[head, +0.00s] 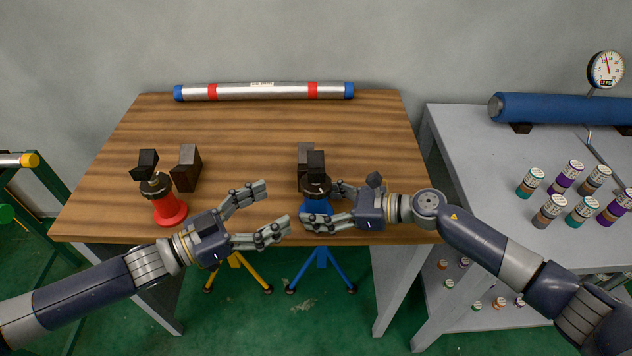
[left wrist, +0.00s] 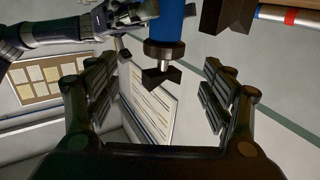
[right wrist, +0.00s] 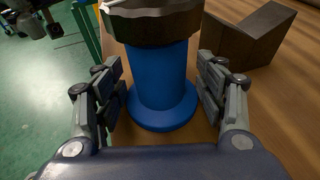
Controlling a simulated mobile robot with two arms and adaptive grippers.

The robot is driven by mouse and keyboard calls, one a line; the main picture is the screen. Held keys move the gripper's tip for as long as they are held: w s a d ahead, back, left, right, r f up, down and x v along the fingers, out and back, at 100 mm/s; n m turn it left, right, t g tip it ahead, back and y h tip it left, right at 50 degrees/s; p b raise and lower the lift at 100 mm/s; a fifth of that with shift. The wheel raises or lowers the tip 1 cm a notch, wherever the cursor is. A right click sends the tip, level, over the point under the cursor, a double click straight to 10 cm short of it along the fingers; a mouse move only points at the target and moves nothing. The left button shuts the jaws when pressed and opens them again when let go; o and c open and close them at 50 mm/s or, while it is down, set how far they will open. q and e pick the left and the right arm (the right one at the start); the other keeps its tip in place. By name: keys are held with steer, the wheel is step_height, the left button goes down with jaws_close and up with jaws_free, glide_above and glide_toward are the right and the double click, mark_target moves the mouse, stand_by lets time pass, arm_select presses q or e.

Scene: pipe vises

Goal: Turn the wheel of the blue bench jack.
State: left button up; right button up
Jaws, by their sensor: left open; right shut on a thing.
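The blue bench jack (head: 313,207) stands near the table's front edge, with a dark wheel (head: 316,189) around its top and a black V-shaped head above. My right gripper (head: 319,203) is shut on the blue column below the wheel; the right wrist view shows its fingers on both sides of the column (right wrist: 158,78). My left gripper (head: 276,207) is open and empty, left of the jack and apart from it. In the left wrist view the jack's wheel (left wrist: 164,50) and black head (left wrist: 162,78) appear between the spread fingers, farther off.
A red jack (head: 169,209) stands at the table's left front. Dark V-blocks (head: 187,168) stand behind the jacks. A silver pipe (head: 262,91) lies along the back edge. The table's middle (head: 250,140) is clear. A grey bench (head: 470,150) with several small cans stands right.

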arm_select(q)
glide_toward(329, 178)
steer(key=x, duration=0.7)
steer(key=shift+w+f, duration=0.3)
steer(key=shift+w, duration=0.1)
steer(key=shift+a, duration=0.1)
steer(key=c, duration=1.1)
